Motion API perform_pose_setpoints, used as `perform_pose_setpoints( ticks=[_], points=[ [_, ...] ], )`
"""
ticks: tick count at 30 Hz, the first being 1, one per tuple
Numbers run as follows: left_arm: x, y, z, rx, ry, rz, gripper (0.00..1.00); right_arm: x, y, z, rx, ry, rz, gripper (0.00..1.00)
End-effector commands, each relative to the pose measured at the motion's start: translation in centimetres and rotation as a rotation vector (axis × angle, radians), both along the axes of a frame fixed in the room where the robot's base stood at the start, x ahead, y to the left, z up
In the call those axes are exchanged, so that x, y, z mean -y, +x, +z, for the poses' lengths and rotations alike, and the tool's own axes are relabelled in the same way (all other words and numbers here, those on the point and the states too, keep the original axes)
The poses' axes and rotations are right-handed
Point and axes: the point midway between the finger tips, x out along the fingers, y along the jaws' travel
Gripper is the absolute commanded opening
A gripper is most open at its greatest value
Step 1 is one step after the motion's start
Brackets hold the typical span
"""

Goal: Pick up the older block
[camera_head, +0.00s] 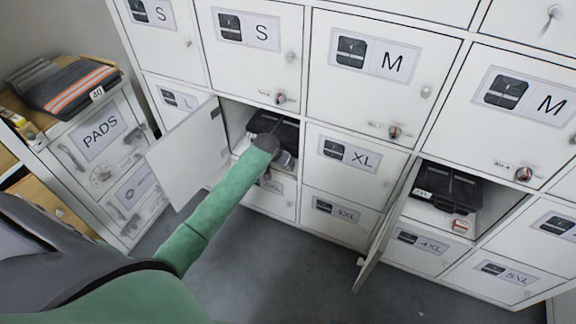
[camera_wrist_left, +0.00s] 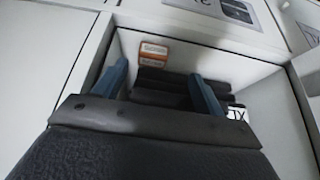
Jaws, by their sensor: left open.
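My left gripper (camera_wrist_left: 158,72) is open, its two blue fingers pointing into an open locker. Two small orange-and-white blocks (camera_wrist_left: 153,47) (camera_wrist_left: 152,60) sit close together in that locker, beyond the fingertips; their print is too small to read. Dark folded items (camera_wrist_left: 165,82) lie partly between the fingers, apparently with nothing gripped. In the head view, my left arm reaches into this locker (camera_head: 233,118) and hides the fingers and these blocks. Another small white-and-red block (camera_head: 462,224) is in the right open locker beside black folded clothing (camera_head: 447,188). I cannot tell which block is older.
The left locker's open door (camera_head: 190,158) stands left of my arm. The right locker's open door (camera_head: 385,225) juts out over the floor. Shut lockers marked with sizes surround both. A PADS cabinet (camera_head: 100,140) with a dark orange-striped garment (camera_head: 70,85) on top stands left. The grey floor (camera_head: 280,270) is clear.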

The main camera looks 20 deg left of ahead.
Motion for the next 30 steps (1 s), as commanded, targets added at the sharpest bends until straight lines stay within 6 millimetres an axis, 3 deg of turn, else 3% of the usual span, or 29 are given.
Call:
perform_pose_setpoints(
  ticks=[5,24,30],
  points=[
    [0.1,0.5,0.0,0.026,-0.014,0.014,0.71,-0.1,0.9,0.6,0.056,0.014,-0.013,0.36],
    [1.0,4.1,-5.7,0.023,-0.016,0.018,0.71,0.0,0.6,-0.8,0.064,0.015,-0.016,0.36],
    [1.0,4.5,-6.4,0.025,-0.015,0.018,0.71,-0.1,0.5,-1.1,0.068,0.016,-0.017,0.36]
  ],
)
